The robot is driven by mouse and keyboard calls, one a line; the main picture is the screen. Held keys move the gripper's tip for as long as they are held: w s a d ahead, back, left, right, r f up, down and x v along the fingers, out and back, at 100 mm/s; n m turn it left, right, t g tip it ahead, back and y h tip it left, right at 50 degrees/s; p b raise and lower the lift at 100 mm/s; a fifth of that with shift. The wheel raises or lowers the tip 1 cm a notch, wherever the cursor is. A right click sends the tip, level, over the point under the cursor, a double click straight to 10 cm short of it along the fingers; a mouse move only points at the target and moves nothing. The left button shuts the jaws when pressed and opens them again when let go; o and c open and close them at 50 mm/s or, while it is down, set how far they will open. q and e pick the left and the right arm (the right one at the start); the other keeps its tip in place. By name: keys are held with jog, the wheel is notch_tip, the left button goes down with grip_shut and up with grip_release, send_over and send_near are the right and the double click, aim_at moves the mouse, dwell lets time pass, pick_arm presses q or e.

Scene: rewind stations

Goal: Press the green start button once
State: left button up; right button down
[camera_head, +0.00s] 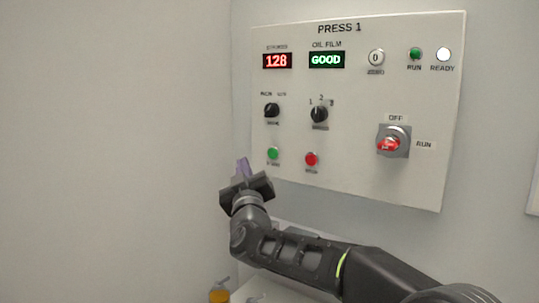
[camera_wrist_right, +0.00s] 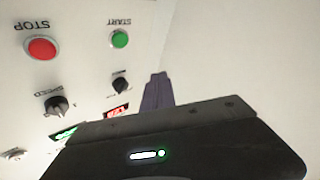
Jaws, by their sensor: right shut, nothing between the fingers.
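The green start button (camera_head: 273,153) is at the lower left of the white PRESS 1 panel (camera_head: 370,90). In the right wrist view the green button (camera_wrist_right: 119,39) shows upside down, with START printed by it. My right gripper (camera_head: 243,166) is shut and empty, its purple-grey fingers just left of and a little below the button in the head view. In the right wrist view the fingers (camera_wrist_right: 156,92) show apart from the button. No contact with the button is visible. My left gripper is not in view.
A red stop button (camera_head: 311,159) sits right of the green one. Black selector knobs (camera_head: 319,114) are above, and a red rotary switch (camera_head: 391,142) is at the right. Displays read 128 and GOOD. A yellow object (camera_head: 219,294) stands at the bottom. Bare wall is at the left.

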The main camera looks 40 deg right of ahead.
aim_at(272, 153)
jog(key=shift+w+d+b, duration=0.15)
jog(key=shift+w+d, duration=0.3)
jog(key=shift+d, duration=0.95)
jog(key=shift+w+d+b, duration=0.15)
jog(key=shift+w+d, duration=0.25)
jog(key=shift+d, duration=1.05)
jog(key=shift+w+d+b, duration=0.15)
jog(key=shift+w+d, duration=0.3)
jog(key=shift+d, duration=0.95)
jog(key=shift+w+d, duration=0.1)
jog(key=shift+d, duration=0.3)
jog(key=shift+w+d, duration=0.1)
jog(key=shift+d, duration=0.3)
jog(key=shift+s+a, duration=0.25)
jog(key=shift+a, duration=0.5)
